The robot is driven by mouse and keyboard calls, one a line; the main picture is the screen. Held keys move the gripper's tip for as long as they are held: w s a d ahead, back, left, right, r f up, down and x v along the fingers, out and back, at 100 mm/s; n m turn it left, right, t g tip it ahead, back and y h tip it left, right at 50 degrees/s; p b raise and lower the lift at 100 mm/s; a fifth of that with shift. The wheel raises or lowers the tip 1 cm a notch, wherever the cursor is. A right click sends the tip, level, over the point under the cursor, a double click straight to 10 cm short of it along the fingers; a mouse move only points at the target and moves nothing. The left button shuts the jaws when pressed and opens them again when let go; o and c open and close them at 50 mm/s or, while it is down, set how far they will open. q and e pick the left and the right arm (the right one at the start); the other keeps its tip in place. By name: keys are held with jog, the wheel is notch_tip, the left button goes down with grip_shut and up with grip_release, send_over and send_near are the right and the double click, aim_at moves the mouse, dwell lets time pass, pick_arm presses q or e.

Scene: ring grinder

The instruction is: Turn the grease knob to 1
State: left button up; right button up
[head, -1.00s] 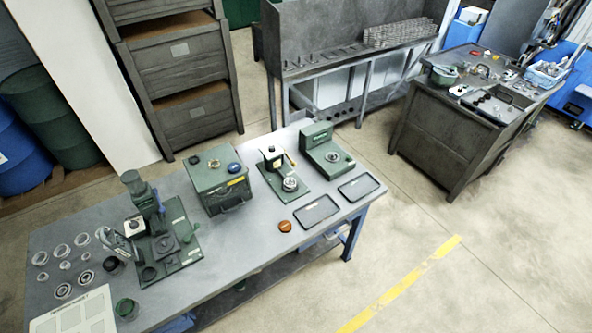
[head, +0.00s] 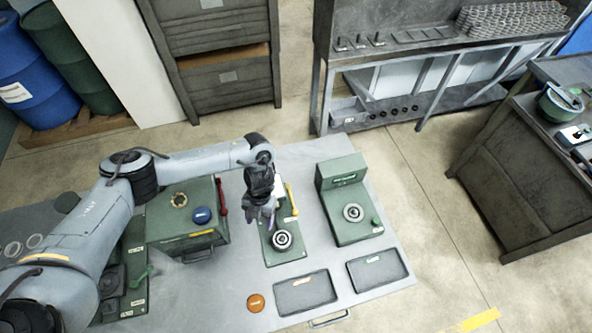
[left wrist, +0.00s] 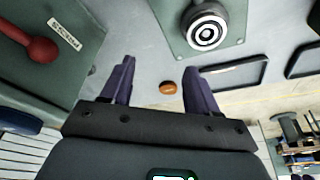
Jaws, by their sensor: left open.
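My left gripper (head: 262,211) hangs open and empty over the bench, above the middle green fixture (head: 270,247) and right of the green box (head: 185,225). Its two dark fingers (left wrist: 158,88) are spread apart in the left wrist view. In the left wrist view the red lever (left wrist: 42,49) and part of the blue knob (left wrist: 20,122) lie left of the fingers. I cannot tell which knob is the grease knob or read its setting. My right gripper is out of view.
A second green machine (head: 348,202) stands on the right of the bench. Two dark trays (head: 305,292) (head: 378,269) and an orange disc (head: 256,302) lie at the front. My left arm covers part of the bench's left side.

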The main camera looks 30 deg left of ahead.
pick_arm(q)
jog(key=w+a+r, duration=0.1)
jog(key=w+r, duration=0.1)
jog(key=w, duration=0.1)
jog(key=w+a+r+t, duration=0.1)
jog(key=w+a+r, duration=0.1)
jog(key=w+a+r+t, duration=0.1)
jog(key=w+r, duration=0.1)
jog(key=w, duration=0.1)
jog(key=shift+w+a+y+b, duration=0.15)
jog(key=shift+w+y+b, duration=0.15)
jog(key=shift+w+y, duration=0.1)
jog(key=w+r+t, duration=0.1)
jog(key=w+r, duration=0.3)
jog(key=r, duration=0.1)
jog(key=shift+n, duration=0.3)
jog(key=f+b, duration=0.1)
jog(key=f, duration=0.4)
jog(key=f+b, duration=0.1)
jog(key=f, duration=0.2)
jog(key=shift+s+a+b, duration=0.25)
jog(key=shift+b, duration=0.1)
jog(key=shift+w+f, duration=0.1)
jog(key=shift+f, duration=1.15)
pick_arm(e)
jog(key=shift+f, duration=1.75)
pick_arm(q)
jog(key=shift+c, duration=0.2)
jog(key=c, duration=1)
